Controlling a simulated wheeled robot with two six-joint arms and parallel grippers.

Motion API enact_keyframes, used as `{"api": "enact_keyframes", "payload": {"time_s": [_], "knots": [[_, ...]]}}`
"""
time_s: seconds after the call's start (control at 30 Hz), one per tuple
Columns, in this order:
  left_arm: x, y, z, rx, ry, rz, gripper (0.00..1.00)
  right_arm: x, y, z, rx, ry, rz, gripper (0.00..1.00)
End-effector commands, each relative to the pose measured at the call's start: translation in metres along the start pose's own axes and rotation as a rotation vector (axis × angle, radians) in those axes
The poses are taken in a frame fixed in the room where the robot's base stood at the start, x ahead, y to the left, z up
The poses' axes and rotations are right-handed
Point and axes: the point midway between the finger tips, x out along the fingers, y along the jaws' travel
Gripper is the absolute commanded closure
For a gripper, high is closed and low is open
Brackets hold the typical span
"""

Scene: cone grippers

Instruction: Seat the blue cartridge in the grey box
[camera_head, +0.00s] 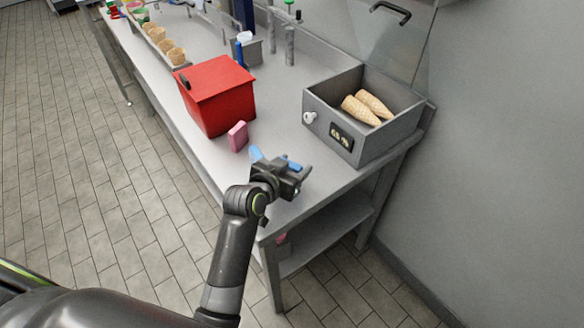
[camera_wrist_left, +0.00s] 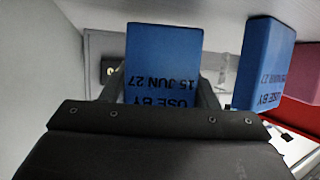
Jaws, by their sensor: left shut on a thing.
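My left gripper (camera_head: 290,172) is shut on a blue cartridge (camera_wrist_left: 163,62), above the near end of the grey table. The cartridge's printed date reads upside down in the left wrist view; in the head view only a small blue part (camera_head: 294,164) shows. A second blue block (camera_head: 256,153) with similar print is beside the gripper, apart from it, and shows at right in the left wrist view (camera_wrist_left: 264,65). The grey box (camera_head: 318,128) stands beyond the gripper to the right, open on top, with two cones (camera_head: 362,109) inside. My right gripper is not in view.
A pink block (camera_head: 238,136) stands by a red box (camera_head: 220,97), left of the gripper. The grey box's front has a white knob (camera_head: 309,118) and a dark panel (camera_head: 341,136). A clear panel rises behind it. Several cones (camera_head: 166,44) stand at the far left.

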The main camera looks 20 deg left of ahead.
Motion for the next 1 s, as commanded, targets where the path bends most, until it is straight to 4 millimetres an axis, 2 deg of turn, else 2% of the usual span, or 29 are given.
{"api": "enact_keyframes", "payload": {"time_s": [0.1, 0.47, 0.5, 0.63, 1.0], "knots": [[0.0031, -0.0002, 0.0085, 0.000, 0.000, -0.001, 0.70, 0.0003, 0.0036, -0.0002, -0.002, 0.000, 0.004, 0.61], [0.0048, -0.0003, 0.0121, 0.000, 0.001, -0.001, 0.70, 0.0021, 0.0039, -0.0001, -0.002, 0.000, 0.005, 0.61], [0.0045, -0.0002, 0.0116, 0.000, 0.001, -0.001, 0.42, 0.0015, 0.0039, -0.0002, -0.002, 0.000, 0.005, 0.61], [0.0044, -0.0003, 0.0114, 0.000, 0.000, -0.001, 0.25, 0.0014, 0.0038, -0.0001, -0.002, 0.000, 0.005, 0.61], [0.0020, -0.0003, 0.0068, 0.001, 0.001, -0.001, 0.24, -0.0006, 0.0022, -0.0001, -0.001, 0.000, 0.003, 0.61]]}}
